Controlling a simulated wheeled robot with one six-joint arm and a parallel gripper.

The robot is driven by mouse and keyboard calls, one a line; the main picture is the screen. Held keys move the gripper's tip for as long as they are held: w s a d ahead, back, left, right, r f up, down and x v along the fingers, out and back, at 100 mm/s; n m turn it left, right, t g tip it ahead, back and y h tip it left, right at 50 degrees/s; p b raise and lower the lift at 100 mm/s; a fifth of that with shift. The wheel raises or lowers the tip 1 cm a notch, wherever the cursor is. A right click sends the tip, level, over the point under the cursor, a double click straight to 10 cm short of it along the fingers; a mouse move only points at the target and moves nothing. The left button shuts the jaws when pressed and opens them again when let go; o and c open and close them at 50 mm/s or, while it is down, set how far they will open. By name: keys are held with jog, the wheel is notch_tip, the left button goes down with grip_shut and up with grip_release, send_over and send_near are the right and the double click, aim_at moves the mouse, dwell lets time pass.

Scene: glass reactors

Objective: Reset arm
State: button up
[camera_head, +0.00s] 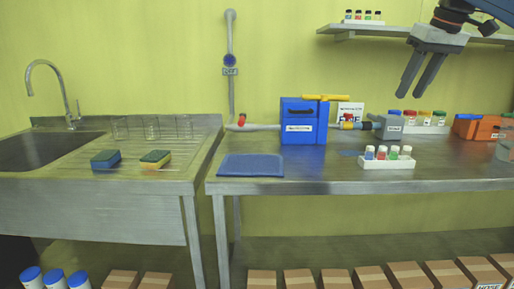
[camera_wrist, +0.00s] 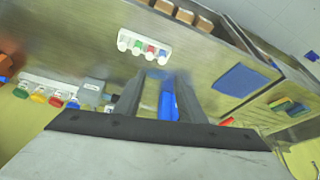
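My arm (camera_head: 457,17) reaches in from the top right of the head view. My gripper (camera_head: 410,95) hangs in the air above the right part of the steel workbench (camera_head: 345,182), with its fingers pointing down and slightly left. The two fingers are apart with a clear gap, and nothing is held. In the wrist view my gripper (camera_wrist: 158,84) also shows a gap between its fingers. The blue box (camera_head: 303,110) stands on the bench left of my gripper, and part of it shows behind the fingers in the wrist view.
A white rack (camera_head: 386,164) of several small vials stands near the bench front. A grey device (camera_head: 391,127), more capped bottles and an orange box (camera_head: 479,128) stand at the back right. A shelf (camera_head: 362,27) is beside my arm. A blue mat (camera_head: 251,165) lies left, beside the sink (camera_head: 40,152).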

jog(key=s+a+f+m, duration=0.1)
jog(key=s+a+f, duration=0.2)
jog(key=s+f, duration=0.5)
jog(key=s+a+f+m, duration=0.1)
jog(key=s+a+f, duration=0.3)
jog(key=s+f, duration=0.5)
jog(key=s+a+f+h, duration=0.1)
jog(key=s+a+f, duration=0.2)
jog(key=s+f, duration=0.6)
notch_tip(320, 180, down, 15)
jog(key=shift+a+r+m+t, duration=0.15)
jog(key=shift+m+t, duration=0.15)
jog(key=shift+m, duration=0.1)
jog(key=shift+c, duration=0.2)
